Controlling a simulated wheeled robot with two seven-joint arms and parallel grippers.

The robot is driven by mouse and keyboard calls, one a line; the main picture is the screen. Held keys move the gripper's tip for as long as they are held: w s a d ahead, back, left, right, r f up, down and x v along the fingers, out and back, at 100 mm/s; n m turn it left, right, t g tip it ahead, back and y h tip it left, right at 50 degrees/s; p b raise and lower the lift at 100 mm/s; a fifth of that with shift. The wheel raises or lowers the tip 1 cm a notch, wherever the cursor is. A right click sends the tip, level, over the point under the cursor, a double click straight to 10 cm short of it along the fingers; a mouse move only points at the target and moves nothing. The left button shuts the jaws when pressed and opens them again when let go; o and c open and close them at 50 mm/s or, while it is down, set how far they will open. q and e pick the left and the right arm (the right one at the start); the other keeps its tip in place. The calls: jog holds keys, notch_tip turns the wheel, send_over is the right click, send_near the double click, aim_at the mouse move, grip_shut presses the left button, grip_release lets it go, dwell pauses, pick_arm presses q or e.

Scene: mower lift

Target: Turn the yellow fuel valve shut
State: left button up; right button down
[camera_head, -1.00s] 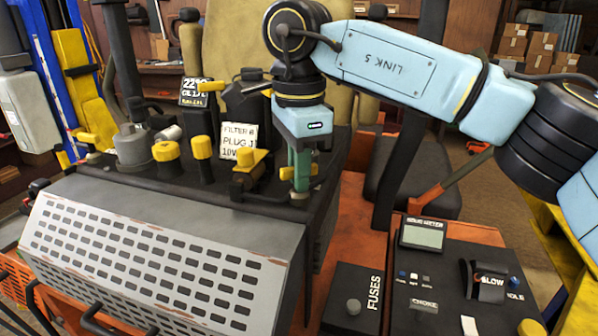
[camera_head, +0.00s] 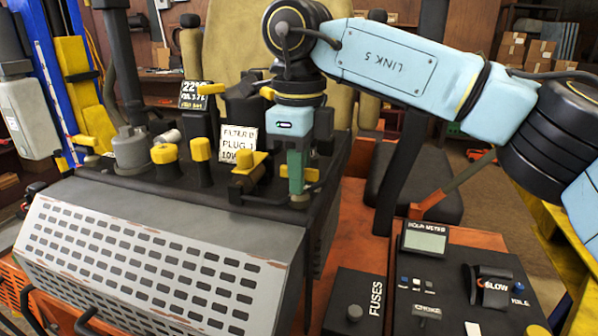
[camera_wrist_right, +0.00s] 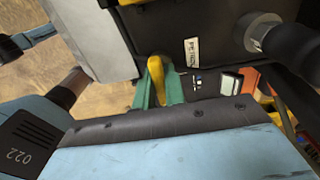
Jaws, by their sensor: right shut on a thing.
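The yellow fuel valve (camera_head: 312,175) is a small yellow lever at the right end of the dark engine top. My right gripper (camera_head: 297,184) points down over it with green fingers, which hide part of the lever in the head view. In the right wrist view the yellow lever (camera_wrist_right: 156,72) stands between the two green fingers (camera_wrist_right: 158,92), and they are shut on it. How far the valve is turned cannot be told. My left gripper is in neither view.
A label card (camera_head: 238,143) is behind. A perforated grey cover (camera_head: 150,250) lies in front. A control panel (camera_head: 455,275) is at the lower right.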

jog(key=shift+r, duration=0.15)
jog(key=c, duration=1.5)
grip_release()
jog(key=shift+o, duration=0.2)
notch_tip(320, 180, up, 13)
jog(key=p, duration=0.1)
jog(key=shift+r, duration=0.15)
